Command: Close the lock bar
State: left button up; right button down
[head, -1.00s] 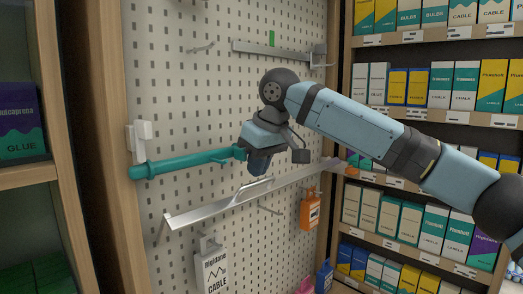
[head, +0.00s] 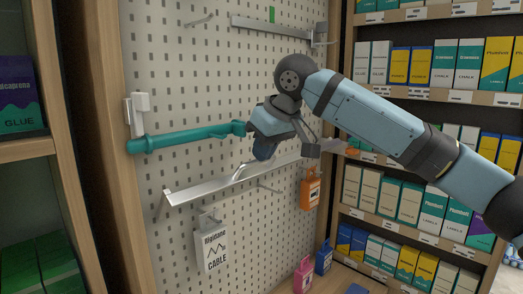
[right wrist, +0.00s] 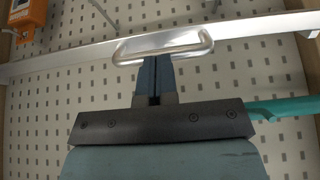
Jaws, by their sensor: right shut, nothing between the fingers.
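A silver bar (head: 205,187) with a raised loop handle runs slantwise across the pegboard; I take it for the lock bar. In the right wrist view the bar (right wrist: 60,56) crosses the top, with its loop handle (right wrist: 165,47) in front of the fingertips. My right gripper (head: 264,152) is shut and empty, just above the bar beside the handle; it also shows in the right wrist view (right wrist: 155,75). Its fingertips overlap the handle's lower edge there; I cannot tell whether they touch. My left gripper is not in view.
A teal rod (head: 190,138) reaches from a white bracket (head: 138,112) to behind my gripper. An orange package (head: 310,190) and a white cable package (head: 212,248) hang below the bar. Another silver bar (head: 265,26) is above. Stocked shelves stand on both sides.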

pick_arm(q)
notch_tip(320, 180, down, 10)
jog(key=b, duration=1.1)
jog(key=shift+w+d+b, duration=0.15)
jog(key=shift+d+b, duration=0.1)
jog(key=shift+b, duration=0.15)
pick_arm(e)
jog(key=s+d+f+t+y, duration=0.2)
jog(key=f+t+y, duration=0.1)
jog(key=f, duration=0.2)
jog(key=s+d+f+t+y, duration=0.2)
jog(key=f+t+y, duration=0.1)
jog(key=f, duration=0.3)
jog(key=shift+f+t+y, duration=0.2)
jog(key=shift+t+y, duration=0.1)
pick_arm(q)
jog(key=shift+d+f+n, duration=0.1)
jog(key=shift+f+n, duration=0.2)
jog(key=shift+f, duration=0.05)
pick_arm(e)
jog(key=shift+s+f, duration=0.1)
jog(key=shift+f, duration=0.15)
pick_arm(q)
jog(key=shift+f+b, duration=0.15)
jog(key=shift+b, duration=0.25)
pick_arm(e)
jog(key=shift+f+t+y, duration=0.15)
jog(key=shift+t+y, duration=0.15)
